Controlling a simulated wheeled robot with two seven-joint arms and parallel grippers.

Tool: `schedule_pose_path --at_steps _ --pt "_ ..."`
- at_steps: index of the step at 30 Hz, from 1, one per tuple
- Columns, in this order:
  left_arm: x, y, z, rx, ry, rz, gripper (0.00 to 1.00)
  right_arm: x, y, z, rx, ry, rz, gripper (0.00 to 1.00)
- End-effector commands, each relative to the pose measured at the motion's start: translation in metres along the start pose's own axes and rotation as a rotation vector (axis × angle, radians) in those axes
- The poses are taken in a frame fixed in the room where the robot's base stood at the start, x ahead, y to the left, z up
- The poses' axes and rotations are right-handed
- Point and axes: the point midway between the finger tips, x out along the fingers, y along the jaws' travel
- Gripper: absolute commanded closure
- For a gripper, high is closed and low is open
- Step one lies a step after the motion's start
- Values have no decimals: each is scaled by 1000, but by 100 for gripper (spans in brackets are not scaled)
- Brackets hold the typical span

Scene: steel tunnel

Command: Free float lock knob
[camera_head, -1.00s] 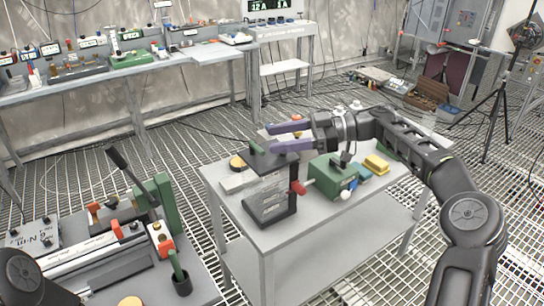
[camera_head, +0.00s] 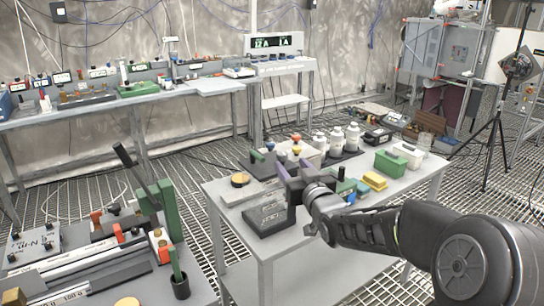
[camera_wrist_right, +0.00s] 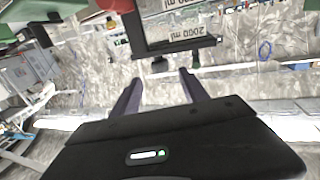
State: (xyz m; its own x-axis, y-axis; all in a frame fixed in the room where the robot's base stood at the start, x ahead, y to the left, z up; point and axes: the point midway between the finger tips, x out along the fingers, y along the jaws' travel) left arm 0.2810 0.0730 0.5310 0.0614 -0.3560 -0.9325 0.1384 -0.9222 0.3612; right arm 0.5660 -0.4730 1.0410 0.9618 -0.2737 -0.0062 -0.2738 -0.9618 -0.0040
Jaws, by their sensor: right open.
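A dark-framed device with a clear panel (camera_head: 268,212) stands at the front left of the small grey table (camera_head: 300,252). In the right wrist view its dark frame (camera_wrist_right: 178,46) carries "2000 ml" labels and appears upside down. A red knob-like part (camera_wrist_right: 113,4) is cut off by the top edge of that view, beside the frame. In the head view my right gripper hides this part. My right gripper (camera_head: 292,169) is open and empty beside the device's upper right. Its purple fingers (camera_wrist_right: 160,82) show apart below the frame in the wrist view. My left gripper is out of view.
White bottles (camera_head: 336,140), a green box (camera_head: 390,162) and a yellow block (camera_head: 374,181) stand behind and right of my right gripper. A bench with a green upright (camera_head: 168,208) and a black lever (camera_head: 137,168) stands left, across a gap.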

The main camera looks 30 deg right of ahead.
Motion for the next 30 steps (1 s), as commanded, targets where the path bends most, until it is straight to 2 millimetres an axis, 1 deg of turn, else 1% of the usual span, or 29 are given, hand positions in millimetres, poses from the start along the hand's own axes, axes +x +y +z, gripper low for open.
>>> schedule_pose_path --at_steps 9,13,17,24,27,30 --pt "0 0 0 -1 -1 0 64 1 -1 -1 -4 4 -3 48" --pt "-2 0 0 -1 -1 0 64 8 -1 -2 -4 4 -3 48" --pt "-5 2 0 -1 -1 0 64 24 -2 -2 -3 4 -4 48" --pt "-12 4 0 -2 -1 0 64 61 -2 -3 -3 3 -4 48" --pt "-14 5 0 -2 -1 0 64 72 -2 -2 -3 4 -4 48" --pt "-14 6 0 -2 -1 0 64 78 -2 -2 -3 5 -4 48"
